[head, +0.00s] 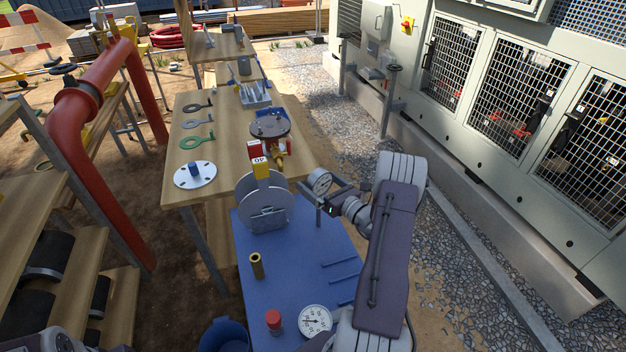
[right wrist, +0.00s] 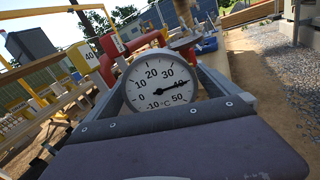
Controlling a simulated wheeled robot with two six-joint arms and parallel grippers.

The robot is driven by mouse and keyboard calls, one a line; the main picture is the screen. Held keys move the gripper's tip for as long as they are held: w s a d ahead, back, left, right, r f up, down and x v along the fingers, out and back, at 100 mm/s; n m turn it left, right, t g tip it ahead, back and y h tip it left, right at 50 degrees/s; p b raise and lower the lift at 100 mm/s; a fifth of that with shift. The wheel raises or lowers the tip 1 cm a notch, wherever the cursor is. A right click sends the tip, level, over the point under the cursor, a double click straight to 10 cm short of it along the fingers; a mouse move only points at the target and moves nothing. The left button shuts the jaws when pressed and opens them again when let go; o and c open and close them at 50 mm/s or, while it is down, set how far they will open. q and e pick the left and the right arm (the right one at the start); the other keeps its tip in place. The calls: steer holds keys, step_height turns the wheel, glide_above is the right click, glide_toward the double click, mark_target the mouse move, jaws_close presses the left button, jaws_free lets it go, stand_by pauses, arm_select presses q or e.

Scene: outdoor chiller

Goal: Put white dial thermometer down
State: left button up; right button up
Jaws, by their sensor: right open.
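The white dial thermometer (head: 320,182) is at the far right part of the blue tabletop (head: 300,265). Its dial is upright with a thin stem below it, and I cannot tell whether the stem end touches the tabletop. My right gripper (head: 336,190) is open, with the dial between its fingers. In the right wrist view, the dial (right wrist: 158,86) faces me between the two grey fingers, with a °C scale and its needle near 40. Whether the fingers touch it cannot be told. My left gripper is not in view.
A second round white dial (head: 315,320), a red-capped piece (head: 273,320) and a brass tube (head: 257,265) are on the blue tabletop. A grey disc (head: 264,200) stands beside the thermometer. A wooden table (head: 215,150) with flanges and spanners is behind. Grey-green chiller cabinets (head: 460,110) line the right.

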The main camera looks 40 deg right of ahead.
steer(key=s+d+b, duration=0.1)
steer(key=s, duration=0.8)
steer(key=shift+s, duration=0.3)
steer(key=shift+f, duration=0.1)
